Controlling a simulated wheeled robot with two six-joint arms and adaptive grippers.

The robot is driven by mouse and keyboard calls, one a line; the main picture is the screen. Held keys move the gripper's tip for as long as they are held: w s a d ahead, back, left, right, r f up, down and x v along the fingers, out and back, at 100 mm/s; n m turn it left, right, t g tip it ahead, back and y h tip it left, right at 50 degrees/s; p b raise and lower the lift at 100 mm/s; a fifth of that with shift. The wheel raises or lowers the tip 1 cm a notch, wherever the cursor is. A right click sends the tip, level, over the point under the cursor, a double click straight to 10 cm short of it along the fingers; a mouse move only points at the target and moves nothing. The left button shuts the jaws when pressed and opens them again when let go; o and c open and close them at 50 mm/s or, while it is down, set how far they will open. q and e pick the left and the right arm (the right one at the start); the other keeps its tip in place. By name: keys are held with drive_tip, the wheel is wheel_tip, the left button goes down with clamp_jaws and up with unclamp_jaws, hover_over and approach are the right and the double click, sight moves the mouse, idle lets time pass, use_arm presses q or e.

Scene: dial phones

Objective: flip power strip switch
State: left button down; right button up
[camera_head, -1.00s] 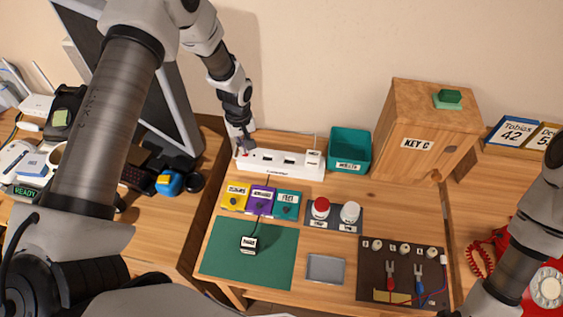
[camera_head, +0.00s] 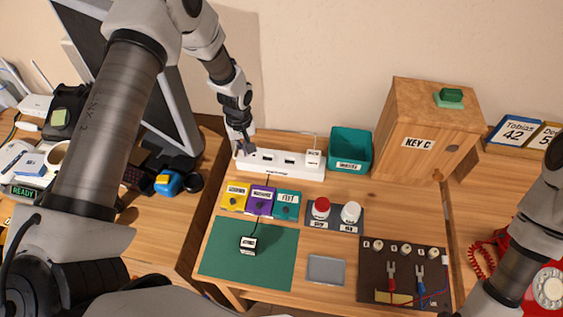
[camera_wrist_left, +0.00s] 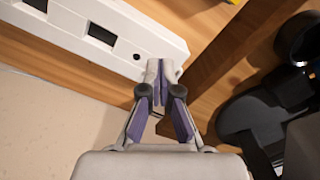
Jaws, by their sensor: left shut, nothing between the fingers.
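The white power strip (camera_head: 271,171) lies along the back of the wooden desk, with dark sockets and a white plug block at its right end. My left gripper (camera_head: 247,150) is shut and empty, pointing down at the strip's left end. In the left wrist view the closed fingertips (camera_wrist_left: 157,68) overlap the end of the power strip (camera_wrist_left: 120,38); I cannot tell whether they touch it. The switch is hidden behind the fingers. My right gripper is out of view; only part of the right arm shows at the right edge.
A teal bin (camera_head: 350,146) and a wooden KEY C box (camera_head: 422,140) stand right of the strip. Yellow, purple and teal blocks (camera_head: 261,199) sit in front. A monitor (camera_head: 170,90) stands close on the left. The green mat (camera_head: 225,255) is mostly clear.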

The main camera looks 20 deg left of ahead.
use_arm(q)
drive_tip(key=shift+f, duration=0.2)
wheel_tip(320, 180, up, 7)
drive_tip(key=p, duration=0.6)
idle(0.5)
